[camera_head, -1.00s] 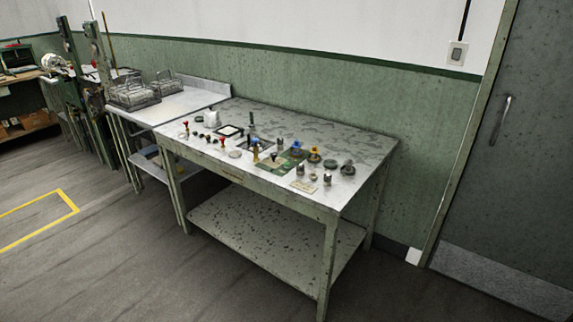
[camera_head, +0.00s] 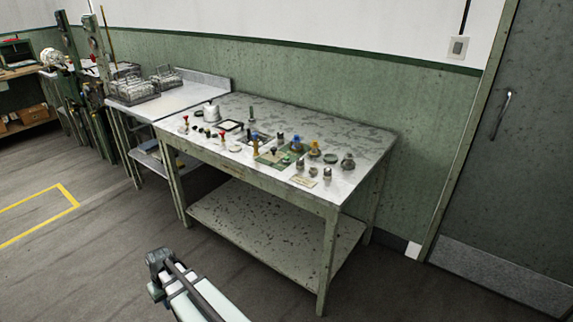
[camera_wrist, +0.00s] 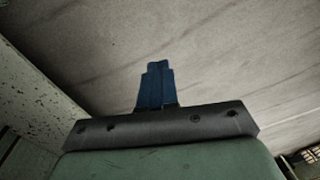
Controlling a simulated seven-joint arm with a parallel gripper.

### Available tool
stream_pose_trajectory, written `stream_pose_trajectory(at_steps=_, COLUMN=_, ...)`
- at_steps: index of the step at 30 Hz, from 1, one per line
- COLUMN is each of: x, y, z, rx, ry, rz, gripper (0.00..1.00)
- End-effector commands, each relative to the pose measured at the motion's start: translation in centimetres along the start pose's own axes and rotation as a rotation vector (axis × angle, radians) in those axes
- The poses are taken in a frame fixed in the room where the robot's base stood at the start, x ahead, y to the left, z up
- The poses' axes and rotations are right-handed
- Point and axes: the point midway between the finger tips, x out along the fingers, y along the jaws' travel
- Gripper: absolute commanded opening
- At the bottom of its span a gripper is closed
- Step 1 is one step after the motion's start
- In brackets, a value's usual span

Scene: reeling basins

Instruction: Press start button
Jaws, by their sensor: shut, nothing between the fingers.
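My gripper (camera_wrist: 156,68) shows in the wrist view as blue fingers pressed together, with nothing between them. It points over bare grey floor. In the head view part of my arm (camera_head: 195,297) shows at the bottom, in front of the table and apart from it; I cannot make out the fingertips there. Several small knobs and fittings stand on the worktable, with red, yellow and blue ones among them. I cannot tell which item, if any, is the start button.
The worktable (camera_head: 350,135) stands against the green wall, with a lower shelf (camera_head: 285,235). A side table (camera_head: 190,100) with wire baskets (camera_head: 128,89) adjoins its left end. A grey door (camera_head: 510,160) is at right. The floor in front (camera_head: 70,265) is clear.

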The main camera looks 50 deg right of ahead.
Motion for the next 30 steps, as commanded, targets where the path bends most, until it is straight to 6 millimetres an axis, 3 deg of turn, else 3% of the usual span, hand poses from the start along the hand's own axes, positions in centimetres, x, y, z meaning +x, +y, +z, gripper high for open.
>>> stream_pose_trajectory(at_steps=1, x=-1.0, y=1.3, z=-2.0, rx=0.021, ry=0.022, rz=-0.013, gripper=0.00)
stream_pose_trajectory(at_steps=3, x=-2.3, y=2.9, z=-3.9, rx=0.045, ry=0.046, rz=-0.032, gripper=0.00)
stream_pose_trajectory(at_steps=12, x=-7.5, y=10.7, z=-10.2, rx=0.142, ry=0.141, rz=-0.108, gripper=0.00)
stream_pose_trajectory(at_steps=21, x=-13.0, y=20.0, z=-14.6, rx=0.231, ry=0.237, rz=-0.174, gripper=0.00)
stream_pose_trajectory(at_steps=30, x=-19.1, y=30.0, z=-17.0, rx=0.306, ry=0.340, rz=-0.223, gripper=0.00)
